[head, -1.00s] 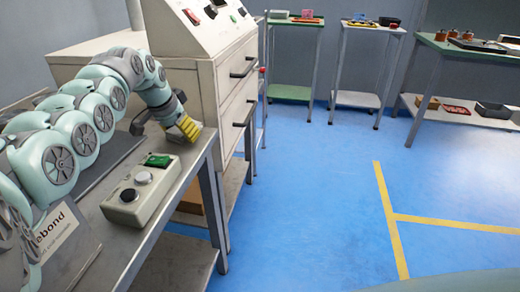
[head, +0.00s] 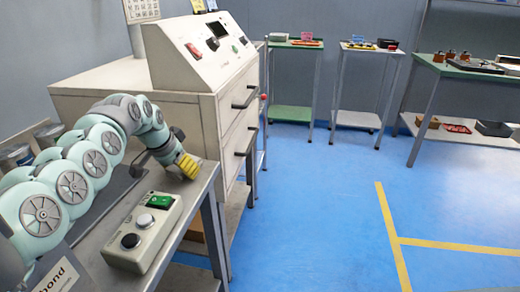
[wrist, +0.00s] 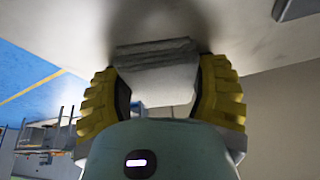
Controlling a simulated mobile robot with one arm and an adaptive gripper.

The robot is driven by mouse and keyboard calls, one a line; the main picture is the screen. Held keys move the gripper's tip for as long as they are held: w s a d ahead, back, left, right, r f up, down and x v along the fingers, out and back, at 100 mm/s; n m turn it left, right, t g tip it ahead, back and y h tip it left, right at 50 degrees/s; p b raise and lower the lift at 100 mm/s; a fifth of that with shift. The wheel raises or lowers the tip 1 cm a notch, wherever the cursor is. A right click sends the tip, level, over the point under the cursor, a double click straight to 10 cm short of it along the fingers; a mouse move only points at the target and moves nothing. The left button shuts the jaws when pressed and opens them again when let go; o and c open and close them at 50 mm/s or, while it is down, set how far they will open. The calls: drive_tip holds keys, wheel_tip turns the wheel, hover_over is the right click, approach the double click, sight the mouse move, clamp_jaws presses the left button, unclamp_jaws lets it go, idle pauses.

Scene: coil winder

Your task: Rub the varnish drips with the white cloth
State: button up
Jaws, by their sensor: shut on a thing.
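My gripper (head: 187,165) has yellow ribbed fingers and is at the far end of the grey bench (head: 205,180), close to its top. In the wrist view the fingers (wrist: 160,88) are shut on the white cloth (wrist: 158,80), a folded pale piece between them. The cloth's outer edge lies against or very near a pale surface; I cannot tell if it touches. The cloth is hidden in the head view. I see no varnish drips in either view.
A control box (head: 145,232) with a green switch and two round buttons sits on the bench, nearer than my gripper. A cream cabinet (head: 130,95) with a sloped control panel stands behind. The blue floor (head: 310,215) to the right is clear.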

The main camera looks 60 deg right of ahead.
sight(173, 182)
drive_tip(key=shift+o, duration=0.2)
drive_tip(key=shift+w+a+f+p, duration=0.35)
drive_tip(key=shift+a+f+p, duration=0.4)
drive_tip(key=shift+p, duration=0.35)
drive_tip(key=shift+s+r+p, duration=0.2)
drive_tip(key=shift+r+p, duration=0.05)
drive_tip(key=shift+p, duration=0.5)
drive_tip(key=shift+c, duration=0.2)
drive_tip(key=shift+s+a+r+p, duration=0.1)
drive_tip(key=shift+a+p, duration=0.05)
drive_tip(key=shift+p, duration=0.3)
drive_tip(key=shift+s+a+p, duration=0.25)
drive_tip(key=shift+a+p, duration=0.5)
drive_tip(key=shift+p, duration=0.4)
drive_tip(key=shift+s+a+p, duration=0.2)
drive_tip(key=shift+a+p, duration=0.15)
drive_tip(key=shift+p, duration=0.05)
drive_tip(key=shift+s+a+r+p, duration=0.2)
drive_tip(key=shift+a+p, duration=0.15)
drive_tip(key=shift+p, duration=0.65)
drive_tip(key=a+p, duration=0.1)
drive_tip(key=s+a+p, duration=0.1)
drive_tip(key=p, duration=0.1)
drive_tip(key=shift+s+a+f+p, duration=0.15)
drive_tip(key=shift+a+p, duration=0.2)
drive_tip(key=shift+p, duration=0.25)
